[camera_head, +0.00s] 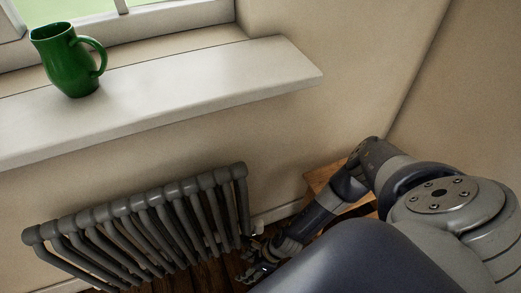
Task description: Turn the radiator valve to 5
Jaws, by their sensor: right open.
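A grey column radiator (150,215) stands against the wall below the window sill, in the lower left and middle of the head view. A small pale part, apparently the radiator valve (258,227), shows at the radiator's right end; its number marks are too small to read. My right gripper (250,262) is low beside the radiator's right end, just below the valve in the picture. It is open, and I see nothing between its fingers. Whether it touches the radiator or valve I cannot tell. My left gripper is not in view.
A green jug (68,62) stands on the white window sill (200,85), which juts out above the radiator. A wooden piece of furniture (318,178) stands behind my right arm, near the wall corner. Dark wooden floor (195,279) shows below the radiator.

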